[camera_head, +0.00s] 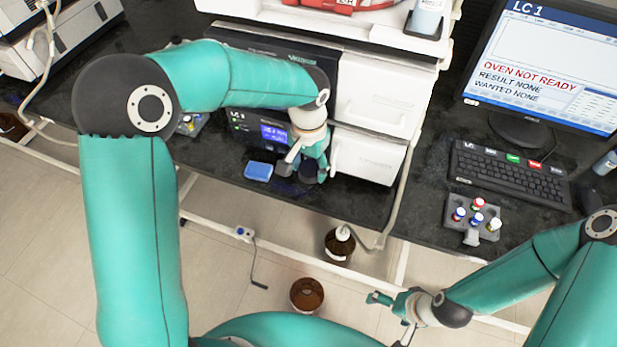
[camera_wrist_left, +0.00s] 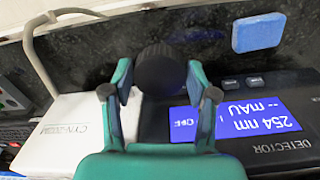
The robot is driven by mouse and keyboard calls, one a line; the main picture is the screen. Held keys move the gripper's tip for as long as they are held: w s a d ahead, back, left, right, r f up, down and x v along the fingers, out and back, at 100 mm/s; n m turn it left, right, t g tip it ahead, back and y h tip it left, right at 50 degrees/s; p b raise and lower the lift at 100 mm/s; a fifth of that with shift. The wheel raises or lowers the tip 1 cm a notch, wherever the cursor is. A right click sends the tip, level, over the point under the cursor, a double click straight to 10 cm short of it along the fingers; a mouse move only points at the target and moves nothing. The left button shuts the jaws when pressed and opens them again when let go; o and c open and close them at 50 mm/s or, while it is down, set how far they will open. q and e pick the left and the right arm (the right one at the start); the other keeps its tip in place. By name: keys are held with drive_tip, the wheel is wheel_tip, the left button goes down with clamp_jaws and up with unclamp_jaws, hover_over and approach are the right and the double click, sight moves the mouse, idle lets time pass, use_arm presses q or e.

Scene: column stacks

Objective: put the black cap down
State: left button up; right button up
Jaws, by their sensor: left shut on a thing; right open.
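The black cap (camera_wrist_left: 160,70) is round with a ridged side and sits between the fingertips of my left gripper (camera_wrist_left: 160,80) in the left wrist view. The left gripper is shut on it. In the head view, my left gripper (camera_head: 305,167) is low in front of the instrument stack, near the bench's front edge; the cap is hard to make out among the dark fingers there. My right gripper (camera_head: 389,316) is open and empty at the lower right, over the floor in front of the bench.
A blue block (camera_head: 258,171) lies on the dark bench (camera_head: 225,160) just left of my left gripper. The detector with a lit display (camera_head: 274,133) stands close behind. A vial rack (camera_head: 473,217) is at right. Brown bottles (camera_head: 339,245) stand below the bench edge.

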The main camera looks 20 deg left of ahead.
sight(309, 191)
use_arm(q)
drive_tip(key=f, duration=0.6)
drive_tip(key=shift+s, duration=0.25)
drive_tip(key=shift+w+f+p, duration=0.2)
drive_tip(key=shift+f+p, duration=0.15)
drive_tip(key=shift+p, duration=0.05)
drive_tip(key=shift+f, duration=0.1)
drive_tip(key=o, duration=0.8)
wheel_tip(309, 191, up, 12)
drive_tip(key=shift+r+b, duration=0.15)
drive_tip(key=shift+b, duration=0.2)
drive_tip(key=shift+a, duration=0.1)
